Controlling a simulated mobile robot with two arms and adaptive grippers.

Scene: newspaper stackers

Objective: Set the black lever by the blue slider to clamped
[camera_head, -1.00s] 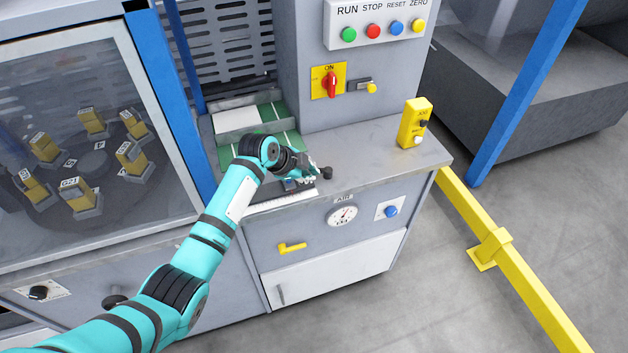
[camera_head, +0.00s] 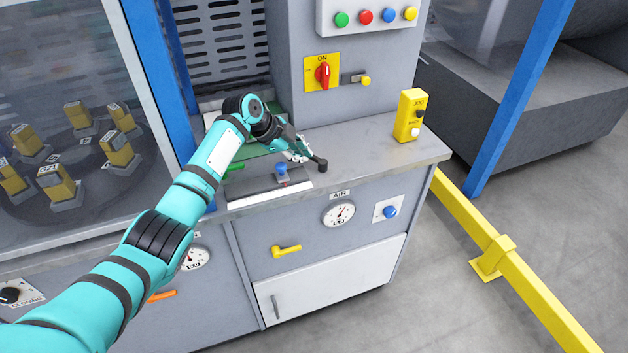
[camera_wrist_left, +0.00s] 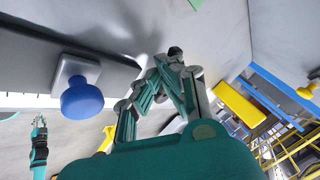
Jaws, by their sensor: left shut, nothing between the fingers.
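The black lever (camera_head: 320,163) shows as a short dark arm with a round black knob on the grey machine ledge; its knob also shows in the left wrist view (camera_wrist_left: 175,51). The blue slider (camera_head: 282,170) stands left of it by a white scale strip, and appears as a large blue knob in the left wrist view (camera_wrist_left: 82,98). My left gripper (camera_head: 303,152) is shut and empty, just behind and left of the lever's knob. I cannot tell whether it touches the lever. A small teal and black gripper, likely my right (camera_wrist_left: 38,122), shows at the left wrist view's left edge.
A yellow button box (camera_head: 410,115) stands on the ledge at right. A red switch on a yellow plate (camera_head: 322,72) is on the panel behind. A blue post (camera_head: 160,80) rises at left. The ledge between lever and yellow box is clear.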

